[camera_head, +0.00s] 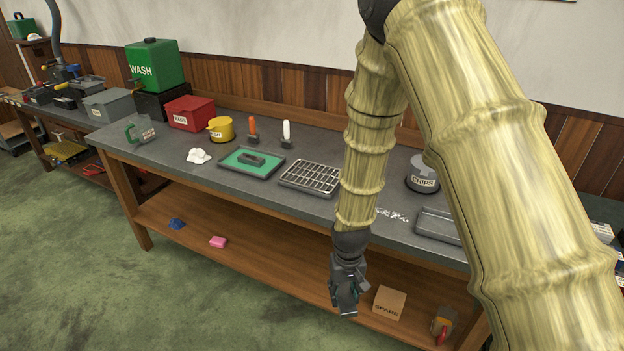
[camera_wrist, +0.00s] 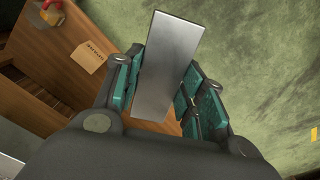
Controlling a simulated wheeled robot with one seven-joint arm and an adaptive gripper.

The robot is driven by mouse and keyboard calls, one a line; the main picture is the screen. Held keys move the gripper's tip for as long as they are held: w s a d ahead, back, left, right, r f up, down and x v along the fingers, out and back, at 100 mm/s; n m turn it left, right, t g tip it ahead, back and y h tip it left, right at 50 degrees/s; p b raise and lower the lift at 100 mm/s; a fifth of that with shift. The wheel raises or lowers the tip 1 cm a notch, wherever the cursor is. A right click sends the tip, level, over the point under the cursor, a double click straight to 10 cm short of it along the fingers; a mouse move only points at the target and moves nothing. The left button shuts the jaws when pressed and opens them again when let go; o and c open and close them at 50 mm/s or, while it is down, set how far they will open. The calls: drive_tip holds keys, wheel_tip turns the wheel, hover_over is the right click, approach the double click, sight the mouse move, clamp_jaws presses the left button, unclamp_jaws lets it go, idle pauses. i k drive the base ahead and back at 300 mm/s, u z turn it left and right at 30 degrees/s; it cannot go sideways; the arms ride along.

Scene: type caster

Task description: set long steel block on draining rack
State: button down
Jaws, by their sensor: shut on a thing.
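My gripper (camera_head: 346,290) hangs low in front of the workbench, near the edge of its lower shelf. In the wrist view my gripper (camera_wrist: 172,85) is shut on the long steel block (camera_wrist: 168,65), a flat grey bar held between the teal pads. In the head view the block is hard to tell apart from the fingers. The draining rack (camera_head: 312,177), a dark tray with a metal grid, lies on the bench top, up and left of my gripper. Its grid looks empty.
A green mat (camera_head: 235,160) with a dark block stands left of the rack. A yellow pot (camera_head: 221,129), a white cloth (camera_head: 199,156) and a chips tin (camera_head: 422,174) are on the bench. A spare box (camera_head: 389,303) sits on the lower shelf. White scraps (camera_head: 392,214) lie right of my arm.

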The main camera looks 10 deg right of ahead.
sight(313, 174)
drive_tip(key=u, duration=1.95)
drive_tip(key=i, duration=1.3)
drive_tip(key=z, duration=2.4)
drive_tip(key=i, duration=0.15)
drive_tip(key=z, duration=0.2)
